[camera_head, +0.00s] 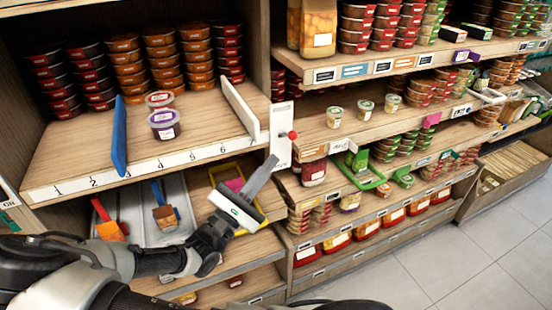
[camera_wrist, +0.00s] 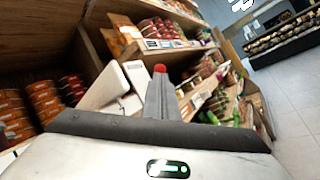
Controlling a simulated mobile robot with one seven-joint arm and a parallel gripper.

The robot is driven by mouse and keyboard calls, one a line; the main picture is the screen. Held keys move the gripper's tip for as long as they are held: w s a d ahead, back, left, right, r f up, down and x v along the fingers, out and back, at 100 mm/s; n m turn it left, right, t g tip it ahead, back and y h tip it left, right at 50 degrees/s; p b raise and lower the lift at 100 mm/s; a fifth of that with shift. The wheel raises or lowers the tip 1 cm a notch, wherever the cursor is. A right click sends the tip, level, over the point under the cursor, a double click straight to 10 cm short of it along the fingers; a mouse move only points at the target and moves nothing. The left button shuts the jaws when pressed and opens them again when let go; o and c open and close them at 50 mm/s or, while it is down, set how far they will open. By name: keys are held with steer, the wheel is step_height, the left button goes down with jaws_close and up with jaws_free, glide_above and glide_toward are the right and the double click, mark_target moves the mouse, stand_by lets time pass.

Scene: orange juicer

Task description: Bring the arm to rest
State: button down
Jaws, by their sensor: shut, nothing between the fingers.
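My gripper (camera_head: 268,168) is in front of the lower part of the shelving in the head view, with its fingers angled up and to the right. Its fingers are together and hold nothing. In the wrist view the shut fingers (camera_wrist: 159,92) point up toward the shelves. The red knob (camera_head: 292,135) on a white upright plate (camera_head: 281,130) shows just beyond the fingertips in the head view. In the wrist view the red knob (camera_wrist: 160,69) appears at the fingertips; I cannot tell whether they touch.
A numbered wooden shelf (camera_head: 75,150) holds stacked tubs, a blue divider (camera_head: 119,140) and a purple-lidded cup (camera_head: 164,124). Shelves of packaged goods stand to the right. The tiled floor (camera_head: 450,270) at lower right is clear.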

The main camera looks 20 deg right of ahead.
steer(key=b+v, duration=0.1)
steer(key=v, duration=0.7)
